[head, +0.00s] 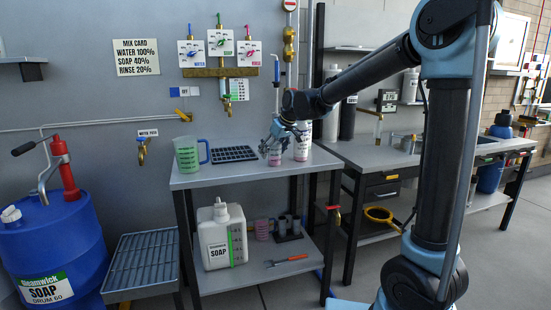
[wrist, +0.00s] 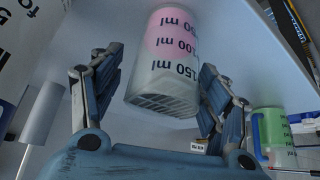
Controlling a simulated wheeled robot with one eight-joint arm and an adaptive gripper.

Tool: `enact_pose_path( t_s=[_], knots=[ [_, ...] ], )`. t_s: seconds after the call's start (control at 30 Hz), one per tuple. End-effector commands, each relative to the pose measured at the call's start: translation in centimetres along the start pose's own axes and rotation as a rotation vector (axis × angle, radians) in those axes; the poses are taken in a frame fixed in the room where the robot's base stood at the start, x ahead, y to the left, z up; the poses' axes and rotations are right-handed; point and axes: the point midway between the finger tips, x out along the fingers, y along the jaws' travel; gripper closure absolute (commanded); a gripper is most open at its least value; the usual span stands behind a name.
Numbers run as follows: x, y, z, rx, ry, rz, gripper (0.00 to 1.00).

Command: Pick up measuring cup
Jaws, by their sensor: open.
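The measuring cup (wrist: 170,60), clear with pink and white bands and ml marks, shows large in the wrist view, in line with the gap between my fingers. In the head view it appears as a small pinkish cup (head: 275,158) on the upper table, partly hidden by my gripper (head: 274,138). My gripper (wrist: 155,100) is open, with a finger on either side of the cup in the picture. I see no clear contact, and I cannot tell how deep the cup sits between the fingers.
A green jug (head: 187,156) and a dark rack (head: 234,154) stand left on the table (head: 215,176); the jug also shows in the wrist view (wrist: 270,130). A pink-and-white container (head: 302,147) stands close on the right.

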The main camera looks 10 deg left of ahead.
Motion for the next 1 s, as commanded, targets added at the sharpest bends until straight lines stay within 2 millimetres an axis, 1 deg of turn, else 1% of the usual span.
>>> enact_pose_path(
  t_s=[0.03, 0.13, 0.4, 0.43, 0.47, 0.5, 0.57, 0.6, 0.63, 0.67, 1.0],
  knots=[
    [0.55, 0.01, -0.02, 0.0, 0.0, 0.0, 0.31],
    [1.2, 0.01, -0.01, 0.0, 0.0, 0.0, 0.31],
    [1.41, 0.0, 0.02, 0.0, 0.0, 0.0, 0.31],
    [1.4, 0.0, 0.02, 0.0, 0.0, 0.0, 0.33],
    [1.4, 0.0, 0.02, 0.0, 0.0, 0.0, 0.4],
    [1.4, 0.0, 0.02, 0.0, 0.0, 0.0, 0.49],
    [1.4, 0.0, 0.02, 0.0, 0.0, 0.0, 0.62],
    [1.39, 0.0, 0.02, 0.0, 0.0, 0.0, 0.71],
    [1.39, 0.0, 0.02, 0.0, 0.0, 0.0, 0.78],
    [1.39, 0.0, 0.02, 0.0, 0.0, 0.0, 0.8],
    [1.35, 0.0, 0.0, 0.0, 0.0, 0.0, 0.81]
  ],
)
